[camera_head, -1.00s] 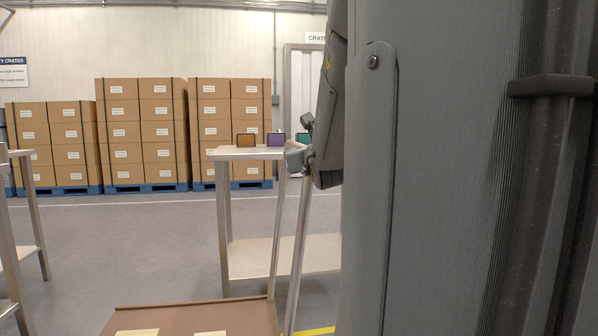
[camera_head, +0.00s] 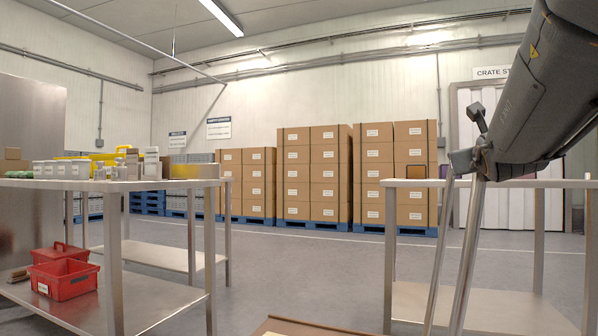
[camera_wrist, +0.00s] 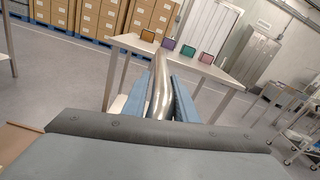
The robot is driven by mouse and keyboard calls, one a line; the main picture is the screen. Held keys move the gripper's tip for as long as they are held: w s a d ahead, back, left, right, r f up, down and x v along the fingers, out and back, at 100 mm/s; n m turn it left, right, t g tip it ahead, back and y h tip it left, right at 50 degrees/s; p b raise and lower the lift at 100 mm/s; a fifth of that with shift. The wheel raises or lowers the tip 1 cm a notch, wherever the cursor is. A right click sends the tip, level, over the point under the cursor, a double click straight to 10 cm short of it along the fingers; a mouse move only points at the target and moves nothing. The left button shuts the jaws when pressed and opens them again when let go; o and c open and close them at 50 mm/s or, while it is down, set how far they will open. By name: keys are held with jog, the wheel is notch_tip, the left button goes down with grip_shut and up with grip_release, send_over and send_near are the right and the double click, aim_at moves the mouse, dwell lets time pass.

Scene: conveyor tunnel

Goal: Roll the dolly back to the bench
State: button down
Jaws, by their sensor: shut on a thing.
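The dolly shows a brown deck (camera_head: 305,328) at the bottom edge of the head view, with steel handle posts (camera_head: 467,250) rising at the right. My gripper (camera_head: 475,155) is at the top of the handle. In the wrist view, the blue fingers of my gripper (camera_wrist: 160,78) close on both sides of the steel handle bar (camera_wrist: 158,98). Part of the brown deck (camera_wrist: 14,140) shows at lower left there; most of the deck is out of view. A steel bench (camera_head: 110,186) stands at the left, bearing small containers. I cannot tell whether it is the task's bench.
Another steel table (camera_head: 400,184) stands behind the handle, bearing small coloured cases (camera_wrist: 168,44). Red bins (camera_head: 65,278) sit on the left bench's lower shelf. Stacked cartons (camera_head: 315,175) on blue pallets line the back wall. Open floor (camera_head: 300,275) lies between bench and table.

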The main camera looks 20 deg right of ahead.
jog(key=shift+a+r, duration=0.1)
jog(key=shift+r, duration=0.05)
jog(key=c, duration=1.6)
grip_release()
jog(key=shift+c, duration=0.2)
jog(key=shift+o, duration=0.5)
